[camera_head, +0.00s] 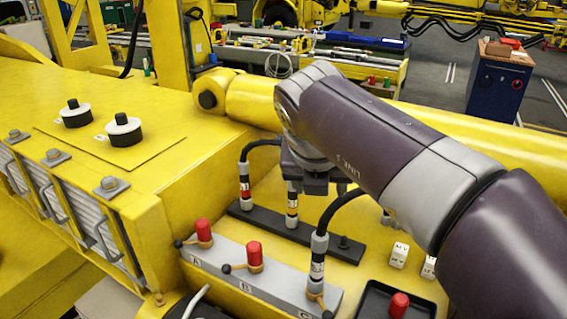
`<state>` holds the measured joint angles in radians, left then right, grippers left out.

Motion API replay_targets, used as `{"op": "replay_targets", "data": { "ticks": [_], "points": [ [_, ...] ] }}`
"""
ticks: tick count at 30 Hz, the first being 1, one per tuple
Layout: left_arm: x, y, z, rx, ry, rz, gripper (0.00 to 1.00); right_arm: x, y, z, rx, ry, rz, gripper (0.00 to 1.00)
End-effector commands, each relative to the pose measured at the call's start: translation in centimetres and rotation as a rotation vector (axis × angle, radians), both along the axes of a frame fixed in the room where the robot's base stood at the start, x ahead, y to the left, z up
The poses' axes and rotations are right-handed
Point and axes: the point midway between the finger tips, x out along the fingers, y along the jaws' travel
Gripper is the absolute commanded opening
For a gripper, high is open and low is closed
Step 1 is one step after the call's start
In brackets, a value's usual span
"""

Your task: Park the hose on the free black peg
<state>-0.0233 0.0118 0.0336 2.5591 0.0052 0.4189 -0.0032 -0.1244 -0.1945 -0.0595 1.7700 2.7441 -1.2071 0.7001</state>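A hose (318,262) with a grey and black coupling stands upright at port C of the grey block (230,266). Its black line bends up and right behind my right arm. A black rail (262,227) lies behind the block. Two other hose couplings, one with a red band (244,185) and a middle one (292,208), stand on the rail. The free black peg (343,243) stands at the rail's right end. My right gripper (312,184) points down above the rail, close to the middle coupling. Its fingers are mostly hidden, so I cannot tell its opening. My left gripper is out of view.
Red caps (204,230) stand at ports A and B, with small levers beside the ports. A black tray (375,302) holding another red cap (399,304) is at the bottom right. White blocks (399,255) stand right of the peg. A yellow boom (250,100) runs behind.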

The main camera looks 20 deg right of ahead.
Motion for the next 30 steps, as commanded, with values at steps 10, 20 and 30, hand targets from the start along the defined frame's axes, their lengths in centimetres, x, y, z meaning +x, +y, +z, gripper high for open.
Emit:
{"op": "replay_targets", "data": {
  "ticks": [10, 20, 30],
  "points": [
    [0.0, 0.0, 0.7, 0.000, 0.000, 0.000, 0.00, -2.6, 1.1, -2.9, 0.142, 0.125, -0.152, 0.58],
    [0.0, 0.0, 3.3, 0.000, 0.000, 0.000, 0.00, -0.4, -0.7, -10.1, 0.140, 0.124, -0.149, 0.58],
    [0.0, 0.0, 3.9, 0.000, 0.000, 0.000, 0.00, 0.6, -1.4, -13.3, 0.140, 0.120, -0.147, 0.58]
  ]
}}
